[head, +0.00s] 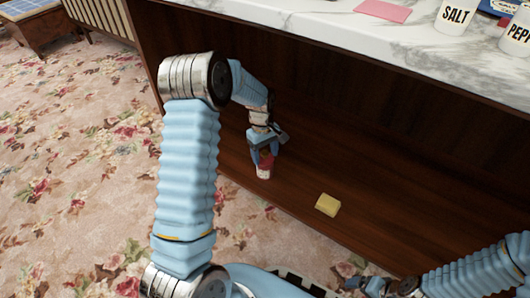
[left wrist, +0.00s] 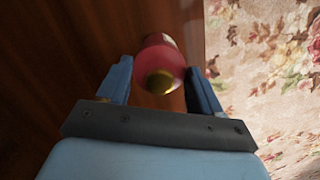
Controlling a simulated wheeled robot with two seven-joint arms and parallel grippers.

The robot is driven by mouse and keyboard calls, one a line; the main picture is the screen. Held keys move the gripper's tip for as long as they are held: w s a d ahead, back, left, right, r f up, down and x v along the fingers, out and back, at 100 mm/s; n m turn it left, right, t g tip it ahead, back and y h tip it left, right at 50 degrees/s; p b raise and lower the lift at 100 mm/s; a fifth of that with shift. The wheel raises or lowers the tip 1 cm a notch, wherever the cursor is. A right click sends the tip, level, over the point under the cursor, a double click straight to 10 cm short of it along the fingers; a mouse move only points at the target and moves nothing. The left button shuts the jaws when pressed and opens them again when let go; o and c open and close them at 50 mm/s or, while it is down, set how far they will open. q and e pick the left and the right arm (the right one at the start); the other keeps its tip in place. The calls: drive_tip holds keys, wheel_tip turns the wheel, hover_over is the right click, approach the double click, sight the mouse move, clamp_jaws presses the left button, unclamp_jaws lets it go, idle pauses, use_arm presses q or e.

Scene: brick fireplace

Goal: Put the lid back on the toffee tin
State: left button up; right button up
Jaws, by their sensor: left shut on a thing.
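My left gripper (head: 264,153) is low in front of the dark wood, shut on a small red and white container (head: 264,171). In the left wrist view the container (left wrist: 160,62) shows as a rounded red body with a gold-coloured knob or cap, between the two fingers (left wrist: 157,82). I cannot tell whether it is the toffee tin or its lid, or whether it touches the wood below. No other tin or lid can be made out. My right gripper (head: 378,286) is at the bottom edge, partly cut off; its jaws are unclear.
A yellow block (head: 327,204) lies on the dark wood (head: 390,190) to the right of my left gripper. A marble counter (head: 310,18) overhangs above, bearing a pink sheet (head: 383,10), a salt jar (head: 456,16) and a pepper jar (head: 517,35). Floral carpet (head: 80,130) is open at left.

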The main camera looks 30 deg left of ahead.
idle(0.7)
use_arm(q)
drive_tip(key=o, duration=1.1)
drive_tip(key=shift+o, duration=0.5)
drive_tip(key=shift+r+p, duration=2.9)
drive_tip(key=shift+r, duration=0.6)
drive_tip(key=shift+c, duration=0.2)
clamp_jaws()
